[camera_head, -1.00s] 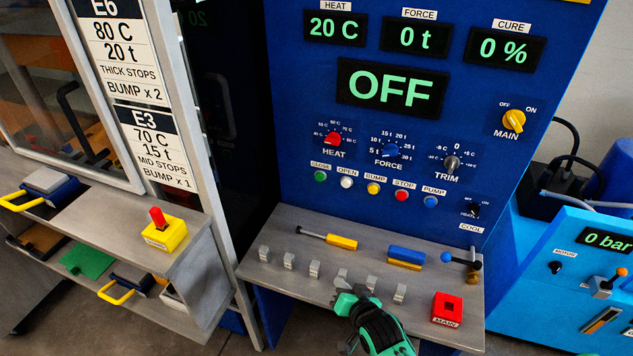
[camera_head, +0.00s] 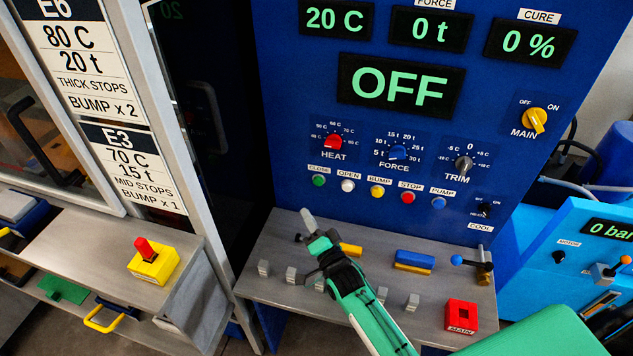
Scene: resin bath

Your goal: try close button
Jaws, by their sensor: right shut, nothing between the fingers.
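The green close button (camera_head: 318,180), under a CLOSE label, is at the left end of the button row on the blue panel. The white open button (camera_head: 347,185) is just right of it. My right gripper (camera_head: 308,219) is shut and empty. It points up from the grey shelf toward the panel, below the close button in the picture and apart from it. The large display (camera_head: 401,86) reads OFF. The yellow main switch (camera_head: 535,120) is at the panel's right. My left gripper is out of view.
The grey shelf (camera_head: 262,300) below the panel carries several small metal blocks, a blue-and-yellow block (camera_head: 415,260) and a red box (camera_head: 461,315) labelled MAIN. A yellow-handled tool lies partly behind my gripper.

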